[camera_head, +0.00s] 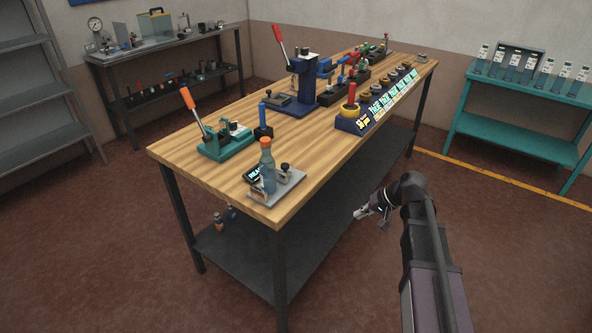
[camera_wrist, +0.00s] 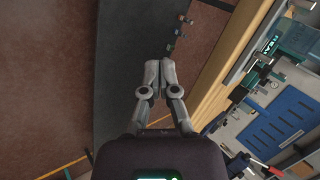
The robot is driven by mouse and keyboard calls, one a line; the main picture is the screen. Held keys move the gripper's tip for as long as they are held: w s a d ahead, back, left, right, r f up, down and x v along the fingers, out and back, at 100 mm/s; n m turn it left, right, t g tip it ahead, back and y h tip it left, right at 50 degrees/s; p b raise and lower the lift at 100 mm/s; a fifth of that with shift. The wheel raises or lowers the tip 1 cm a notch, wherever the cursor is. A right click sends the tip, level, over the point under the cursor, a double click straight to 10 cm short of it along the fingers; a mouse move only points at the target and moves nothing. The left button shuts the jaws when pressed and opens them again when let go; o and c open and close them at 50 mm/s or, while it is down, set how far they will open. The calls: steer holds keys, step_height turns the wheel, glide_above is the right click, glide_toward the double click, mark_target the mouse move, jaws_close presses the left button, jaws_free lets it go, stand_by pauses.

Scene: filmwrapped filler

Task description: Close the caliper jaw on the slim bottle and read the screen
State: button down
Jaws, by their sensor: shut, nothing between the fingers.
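The slim bottle (camera_head: 267,168), blue-grey with an orange cap, stands upright at the near end of the wooden workbench. It stands at a grey caliper fixture (camera_head: 290,184) with a dark knob on its right part. A small dark screen (camera_head: 252,174) with pale lettering is just left of the bottle, partly hidden by it; I cannot read it fully. Whether the caliper jaw touches the bottle is too small to tell. My gripper (camera_head: 361,213) is shut and empty, off the bench's right side, apart from the fixture. It also shows in the wrist view (camera_wrist: 159,64).
On the wooden workbench (camera_head: 185,146) stand a green lever fixture (camera_head: 228,141), a blue press (camera_head: 305,85) and a yellow-and-blue stand (camera_head: 352,117). A dark lower shelf (camera_head: 330,215) lies beneath. The floor beside my arm is clear.

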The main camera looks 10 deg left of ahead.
steer(key=w+a+r+y+b, duration=0.2)
steer(key=w+a+r+y, duration=0.1)
steer(key=w, duration=0.4)
steer(key=w+a+r+y+b, duration=0.2)
steer(key=w+a+r+y, duration=0.2)
steer(key=w+a+y, duration=0.2)
steer(key=shift+w+a+t+b, duration=0.3)
steer(key=shift+w+t, duration=0.1)
steer(key=shift+w, duration=0.35)
steer(key=shift+a, duration=0.1)
steer(key=a, duration=0.6)
steer(key=w+a+f+b, duration=0.1)
steer(key=a, duration=0.2)
steer(key=shift+a, duration=0.4)
steer(key=shift+s+a+f, duration=0.1)
steer(key=shift+s+a, duration=0.7)
steer(key=shift+s, duration=0.05)
steer(key=shift+s+a+f, duration=0.1)
steer(key=shift+s+a, duration=0.45)
steer(key=shift+a, duration=0.15)
